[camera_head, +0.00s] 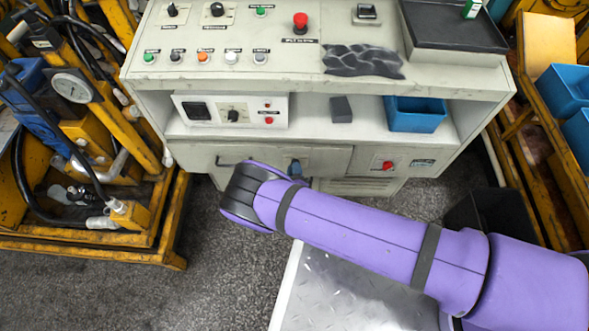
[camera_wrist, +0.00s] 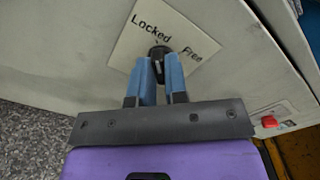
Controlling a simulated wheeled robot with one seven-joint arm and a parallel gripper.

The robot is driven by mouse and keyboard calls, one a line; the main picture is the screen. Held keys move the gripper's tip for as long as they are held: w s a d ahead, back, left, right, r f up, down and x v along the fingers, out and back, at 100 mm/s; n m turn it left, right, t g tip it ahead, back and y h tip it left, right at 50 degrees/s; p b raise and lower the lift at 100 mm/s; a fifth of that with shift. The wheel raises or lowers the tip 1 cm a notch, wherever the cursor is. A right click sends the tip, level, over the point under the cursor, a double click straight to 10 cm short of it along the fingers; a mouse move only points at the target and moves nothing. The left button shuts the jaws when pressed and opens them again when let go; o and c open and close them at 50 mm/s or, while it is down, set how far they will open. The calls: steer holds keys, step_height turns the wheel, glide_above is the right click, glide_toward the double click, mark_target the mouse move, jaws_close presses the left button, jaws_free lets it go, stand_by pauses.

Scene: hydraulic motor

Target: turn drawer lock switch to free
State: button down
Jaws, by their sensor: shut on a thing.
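The drawer lock switch (camera_wrist: 159,51) is a small black knob on a pale label plate (camera_wrist: 130,48) marked "Locked" and "Free", in the wrist view. The plate looks tilted there because my wrist is turned. My gripper (camera_wrist: 160,70) has its two blue fingers shut on the knob from both sides. The fingers hide much of the knob, and I cannot tell for certain which word it points to. In the head view, my gripper (camera_head: 296,168) is at the drawer front (camera_head: 236,160) under the shelf, and my purple arm hides the switch.
A red button (camera_head: 388,165) sits to the right on the same cabinet; it also shows in the wrist view (camera_wrist: 269,122). The shelf above holds a blue bin (camera_head: 415,121) and a dark block (camera_head: 341,109). A yellow equipment cart (camera_head: 160,240) stands at left.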

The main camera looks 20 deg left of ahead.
steer(key=shift+m, duration=0.3)
steer(key=m, duration=1.7)
steer(key=shift+d, duration=0.2)
steer(key=shift+m, duration=0.3)
steer(key=c, duration=1.1)
jaws_free()
steer(key=shift+c, duration=0.2)
